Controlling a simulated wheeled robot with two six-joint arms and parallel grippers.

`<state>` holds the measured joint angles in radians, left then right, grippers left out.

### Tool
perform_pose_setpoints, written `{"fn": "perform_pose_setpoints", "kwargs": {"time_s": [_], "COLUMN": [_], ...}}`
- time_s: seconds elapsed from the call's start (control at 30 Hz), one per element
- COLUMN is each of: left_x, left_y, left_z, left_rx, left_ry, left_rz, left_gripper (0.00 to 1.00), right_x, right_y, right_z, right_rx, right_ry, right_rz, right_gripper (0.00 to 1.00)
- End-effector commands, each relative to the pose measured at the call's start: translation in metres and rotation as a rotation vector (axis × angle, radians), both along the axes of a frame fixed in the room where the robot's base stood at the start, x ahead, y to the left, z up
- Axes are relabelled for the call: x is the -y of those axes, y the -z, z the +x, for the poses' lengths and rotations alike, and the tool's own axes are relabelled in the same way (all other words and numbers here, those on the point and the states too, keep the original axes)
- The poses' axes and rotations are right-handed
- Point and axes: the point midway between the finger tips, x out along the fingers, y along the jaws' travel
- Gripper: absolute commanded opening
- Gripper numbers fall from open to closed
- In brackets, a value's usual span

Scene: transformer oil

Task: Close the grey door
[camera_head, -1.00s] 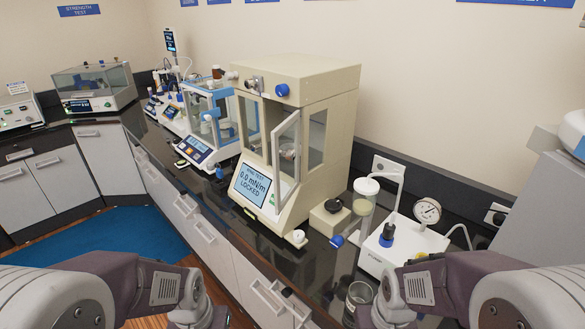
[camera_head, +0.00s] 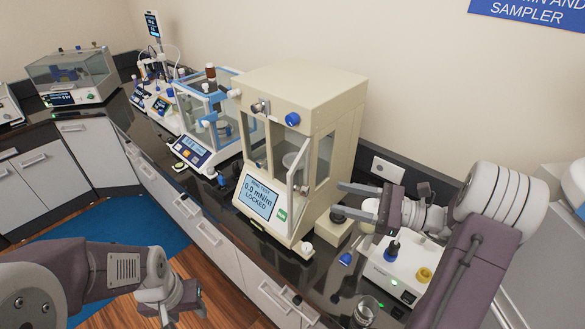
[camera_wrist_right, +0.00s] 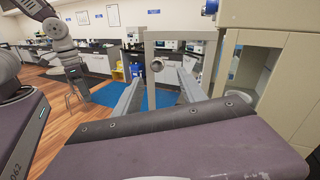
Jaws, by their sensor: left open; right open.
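The grey door (camera_head: 306,165) is a thin framed panel on the front of the beige tester (camera_head: 335,100). It stands open, swung out from the front opening. In the right wrist view, the grey door frame (camera_wrist_right: 150,48) stands upright with a small round knob (camera_wrist_right: 157,66), seen between and beyond my fingertips. My right gripper (camera_head: 339,197) is open and empty, to the right of the door; its fingers also show in the wrist view (camera_wrist_right: 158,82). I cannot tell whether they touch the door. My left gripper (camera_head: 203,297) is open and empty, low over the floor side.
A blue-framed balance (camera_head: 205,125) stands left of the tester on the black counter. A white pump unit (camera_head: 388,275) and a glass jar (camera_head: 367,310) are at the lower right, near my right arm. Open floor lies in front of the counter.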

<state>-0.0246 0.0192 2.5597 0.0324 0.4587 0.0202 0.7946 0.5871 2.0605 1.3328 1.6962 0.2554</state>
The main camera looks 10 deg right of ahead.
Motion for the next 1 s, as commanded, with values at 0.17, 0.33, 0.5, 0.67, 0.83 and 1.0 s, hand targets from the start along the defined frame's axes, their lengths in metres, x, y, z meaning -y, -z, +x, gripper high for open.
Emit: {"fn": "perform_pose_setpoints", "kwargs": {"time_s": [0.17, 0.33, 0.5, 0.67, 0.83, 1.0], "left_x": [0.000, 0.000, 0.000, 0.000, 0.000, 0.000], "left_y": [-0.003, -0.020, -0.032, -0.037, -0.036, -0.036], "left_z": [0.000, 0.000, 0.000, 0.000, 0.000, 0.000], "left_rx": [-0.001, 0.000, 0.000, 0.000, 0.000, 0.000], "left_ry": [0.000, 0.000, 0.000, 0.000, 0.000, 0.000], "left_rz": [0.000, 0.000, 0.000, 0.000, 0.000, 0.000], "left_gripper": [0.48, 0.48, 0.48, 0.48, 0.48, 0.48], "right_x": [-0.007, -0.038, -0.066, -0.078, -0.080, -0.079], "right_y": [-0.001, -0.004, -0.002, 0.000, 0.002, 0.002], "right_z": [0.004, 0.020, 0.036, 0.044, 0.045, 0.045], "right_rx": [0.002, 0.000, 0.000, 0.000, 0.002, 0.002], "right_ry": [-0.001, -0.006, -0.005, -0.003, -0.001, -0.001], "right_rz": [0.005, 0.004, 0.002, 0.000, 0.000, 0.000], "right_gripper": [0.48, 0.48, 0.48, 0.48, 0.48, 0.26]}}
